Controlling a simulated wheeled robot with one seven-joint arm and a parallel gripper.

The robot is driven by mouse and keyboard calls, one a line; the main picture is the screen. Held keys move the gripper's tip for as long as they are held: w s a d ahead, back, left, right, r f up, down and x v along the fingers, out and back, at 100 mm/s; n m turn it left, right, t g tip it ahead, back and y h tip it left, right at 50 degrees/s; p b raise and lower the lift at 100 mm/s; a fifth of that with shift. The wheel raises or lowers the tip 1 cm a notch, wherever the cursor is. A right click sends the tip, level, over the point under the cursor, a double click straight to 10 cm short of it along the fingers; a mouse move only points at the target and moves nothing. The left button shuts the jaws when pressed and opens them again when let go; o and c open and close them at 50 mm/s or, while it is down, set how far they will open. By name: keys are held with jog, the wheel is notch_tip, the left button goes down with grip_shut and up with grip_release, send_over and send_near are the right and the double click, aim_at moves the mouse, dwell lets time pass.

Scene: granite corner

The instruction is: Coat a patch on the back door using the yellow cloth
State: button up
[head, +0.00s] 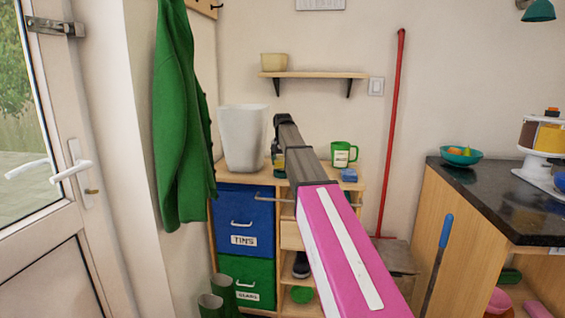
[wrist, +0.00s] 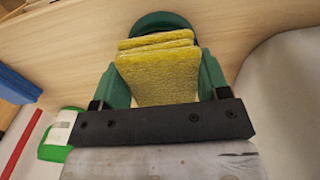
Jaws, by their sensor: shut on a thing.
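The yellow cloth (wrist: 158,75), folded in layers, sits between the green fingers of my gripper (wrist: 165,72) in the wrist view. My gripper is shut on it. A dark green rounded thing (wrist: 162,20) shows just beyond the cloth; I cannot tell whether they touch. In the head view my arm reaches over the wooden cabinet, and its gripper end is mostly hidden behind the arm. The white door (head: 55,200), with a glass pane and white lever handle, stands at the far left, well apart from my gripper.
A green coat (head: 178,120) hangs between door and cabinet. A red pole (head: 391,130) leans on the wall.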

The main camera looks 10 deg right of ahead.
aim_at(282, 159)
jog(key=shift+f, duration=0.55)
dwell(1.7)
jog(key=shift+r, duration=0.1)
jog(key=shift+r, duration=3.45)
jog(key=s+f, duration=0.2)
jog(key=s, duration=1.9)
jog(key=s+f+n, duration=0.1)
jog(key=s+f, duration=0.1)
jog(key=f, duration=0.5)
jog(key=s+f+n, duration=0.2)
jog(key=f, duration=0.6)
jog(key=shift+s+d+f+n, duration=0.25)
jog(key=shift+s+f+n, duration=0.05)
jog(key=shift+d, duration=0.1)
